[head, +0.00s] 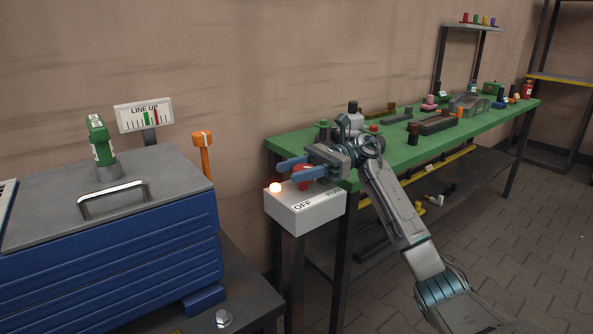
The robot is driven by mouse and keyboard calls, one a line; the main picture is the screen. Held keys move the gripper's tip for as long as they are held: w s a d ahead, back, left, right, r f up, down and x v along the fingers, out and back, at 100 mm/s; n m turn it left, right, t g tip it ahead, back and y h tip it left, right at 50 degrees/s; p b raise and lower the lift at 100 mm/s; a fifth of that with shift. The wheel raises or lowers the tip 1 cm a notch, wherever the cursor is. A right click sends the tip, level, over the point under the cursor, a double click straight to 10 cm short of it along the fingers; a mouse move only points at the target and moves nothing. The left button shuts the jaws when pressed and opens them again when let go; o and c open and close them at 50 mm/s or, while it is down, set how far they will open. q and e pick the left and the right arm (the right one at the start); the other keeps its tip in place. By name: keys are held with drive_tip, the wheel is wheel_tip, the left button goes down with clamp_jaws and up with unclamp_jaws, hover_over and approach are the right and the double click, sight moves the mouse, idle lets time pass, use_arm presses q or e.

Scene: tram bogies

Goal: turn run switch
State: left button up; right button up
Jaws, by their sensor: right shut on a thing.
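The run switch is a red knob (301,178) on top of a white box (308,212) marked OFF and RUN, which stands on a post. A lamp (275,188) at the box's left corner glows orange-white. My right gripper (291,170) reaches in from the right over the box. Its two blue fingers point left and are shut on the red knob, one on each side of it. The fingers and wrist hide part of the knob, so I cannot tell exactly where it points. My left gripper does not show.
A green-topped bench (404,152) with several small parts stands behind and right of the box. A blue machine (115,250) with a metal handle (113,198) fills the left. A LINE UP gauge (144,114) and an orange post (204,160) stand behind it.

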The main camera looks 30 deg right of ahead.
drive_tip(key=o, duration=1)
drive_tip(key=d, duration=1)
drive_tip(key=shift+d, duration=0.4)
drive_tip(key=shift+f, duration=0.1)
